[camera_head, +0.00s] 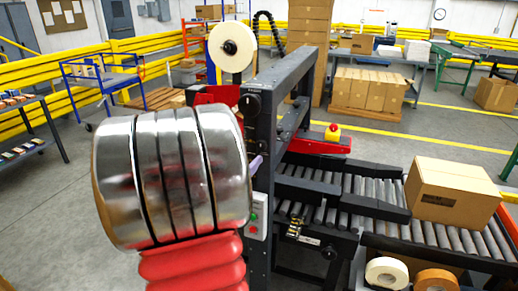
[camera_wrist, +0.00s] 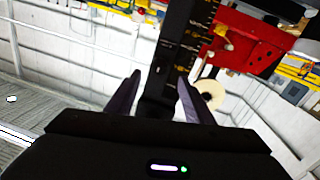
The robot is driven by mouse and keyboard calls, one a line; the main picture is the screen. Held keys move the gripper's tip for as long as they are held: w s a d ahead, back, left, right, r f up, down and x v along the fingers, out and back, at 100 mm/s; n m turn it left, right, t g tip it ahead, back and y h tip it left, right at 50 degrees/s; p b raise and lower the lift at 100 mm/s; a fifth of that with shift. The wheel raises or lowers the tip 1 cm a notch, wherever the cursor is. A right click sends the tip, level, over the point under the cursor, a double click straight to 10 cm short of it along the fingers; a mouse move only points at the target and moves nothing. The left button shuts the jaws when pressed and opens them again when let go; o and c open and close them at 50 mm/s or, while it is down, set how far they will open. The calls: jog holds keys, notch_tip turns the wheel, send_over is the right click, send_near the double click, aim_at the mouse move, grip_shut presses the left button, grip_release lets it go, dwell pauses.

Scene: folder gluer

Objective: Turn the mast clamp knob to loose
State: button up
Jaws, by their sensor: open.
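The mast clamp knob appears to be the round black knob (camera_head: 250,105) on the upper front of the machine's dark mast (camera_head: 265,150). In the wrist view the mast (camera_wrist: 180,50) runs up between and beyond the fingers, with yellow scale marks along it. My gripper (camera_wrist: 155,88) is open, its two dark purple fingers apart with a dark part of the machine showing between them. I cannot tell whether that part is the knob or whether a finger touches it. In the head view my arm hides most of the gripper; a purple finger shows below the knob.
A red bracket (camera_wrist: 245,45) sits beside the mast, near the fingers. A white tape roll (camera_head: 231,47) stands above. A roller conveyor (camera_head: 345,205) with a carton (camera_head: 450,190) extends right. A red and green button box (camera_head: 257,217) is low on the frame.

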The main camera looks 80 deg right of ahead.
aim_at(261, 147)
jog(key=x, duration=0.9)
jog(key=shift+c, duration=0.2)
